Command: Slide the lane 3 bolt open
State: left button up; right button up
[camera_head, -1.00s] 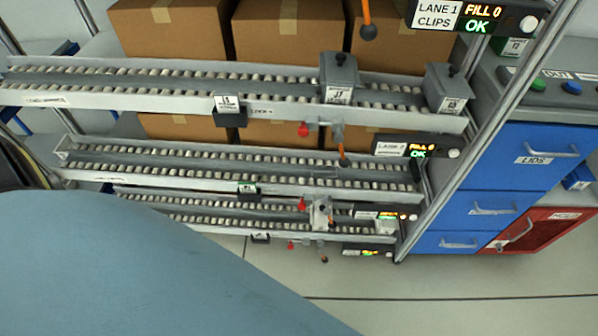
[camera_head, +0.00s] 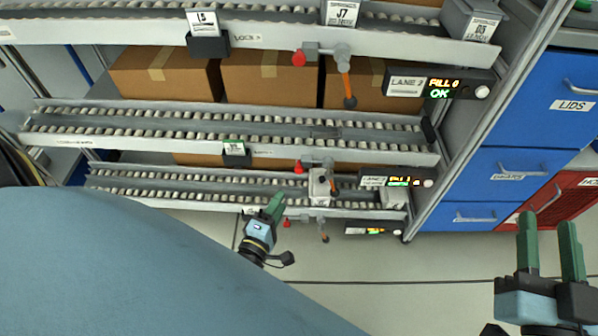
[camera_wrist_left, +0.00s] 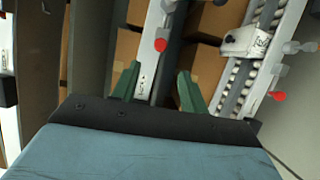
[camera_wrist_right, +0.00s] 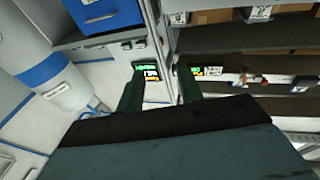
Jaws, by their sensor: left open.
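Below the middle conveyor, the lane 3 display (camera_head: 397,181) is lit, its lettering small. My right gripper (camera_head: 548,240) is open and empty at the right.
The lane 2 display (camera_head: 437,87) with its own red knob (camera_head: 299,59) and orange lever (camera_head: 346,82) is above. A grey box (camera_head: 319,187) sits on the bottom conveyor. Blue drawers (camera_head: 513,174) and a red cabinet (camera_head: 560,203) stand at right. Floor is clear below.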

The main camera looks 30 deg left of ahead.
pick_arm(q)
jog(key=b, duration=0.1)
send_near(297, 172)
jog(key=w, duration=0.3)
jog(key=w+b, duration=0.1)
jog(key=w, duration=0.2)
jog(key=w+a+b, duration=0.1)
jog(key=w, duration=0.2)
jog(key=shift+w+a+f+b, duration=0.1)
jog(key=shift+w+a+b, duration=0.1)
jog(key=shift+w+b, duration=0.2)
jog(key=shift+w, duration=0.5)
pick_arm(e)
jog(key=s+r+t+y, duration=0.2)
jog(key=s+r+t, duration=0.2)
jog(key=r+t, duration=0.3)
jog(key=shift+s+d+t, duration=0.2)
jog(key=shift+d+t, duration=0.05)
jog(key=shift+t, duration=0.15)
pick_arm(q)
grip_shut()
jog(key=shift+a, duration=0.15)
